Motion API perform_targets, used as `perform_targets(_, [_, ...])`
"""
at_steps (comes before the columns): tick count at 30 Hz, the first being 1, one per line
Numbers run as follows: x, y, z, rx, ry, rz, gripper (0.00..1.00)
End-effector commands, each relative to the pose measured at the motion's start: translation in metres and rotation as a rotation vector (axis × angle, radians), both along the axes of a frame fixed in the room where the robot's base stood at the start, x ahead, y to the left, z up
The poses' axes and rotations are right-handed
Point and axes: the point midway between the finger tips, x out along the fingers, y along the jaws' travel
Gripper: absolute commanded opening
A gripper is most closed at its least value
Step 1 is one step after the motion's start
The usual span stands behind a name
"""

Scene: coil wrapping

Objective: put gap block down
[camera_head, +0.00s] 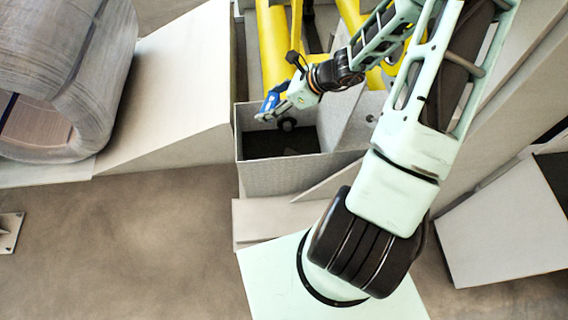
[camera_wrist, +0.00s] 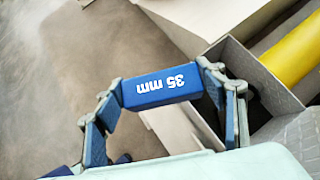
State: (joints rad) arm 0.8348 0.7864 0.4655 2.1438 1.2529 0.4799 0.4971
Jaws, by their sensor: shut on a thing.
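The gap block (camera_wrist: 161,86) is a blue bar with "35 mm" in white letters, upside down in the wrist view. My gripper (camera_wrist: 163,90) is shut on it, with one finger at each end. In the head view the blue block (camera_head: 271,101) and my gripper (camera_head: 277,107) are small and appear over the left rear part of an open grey bin (camera_head: 285,178). The block's underside is hidden, and its height above the bin is hard to tell. In the wrist view the bin (camera_wrist: 232,62) lies at the right, beside and partly behind a finger.
A large wrapped coil (camera_head: 75,70) rests at the left beside a grey sloped block (camera_head: 180,95). Yellow bars (camera_head: 272,45) run behind the bin. A grey ledge (camera_head: 265,220) lies in front of the bin.

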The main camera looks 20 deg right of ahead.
Motion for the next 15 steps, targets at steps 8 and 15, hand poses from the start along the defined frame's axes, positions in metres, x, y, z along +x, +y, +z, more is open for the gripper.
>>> perform_targets(8, [0.06, -0.009, -0.113, 0.001, -0.001, -0.008, 0.34])
perform_targets(15, [0.103, -0.014, -0.202, 0.0, 0.0, -0.011, 0.34])
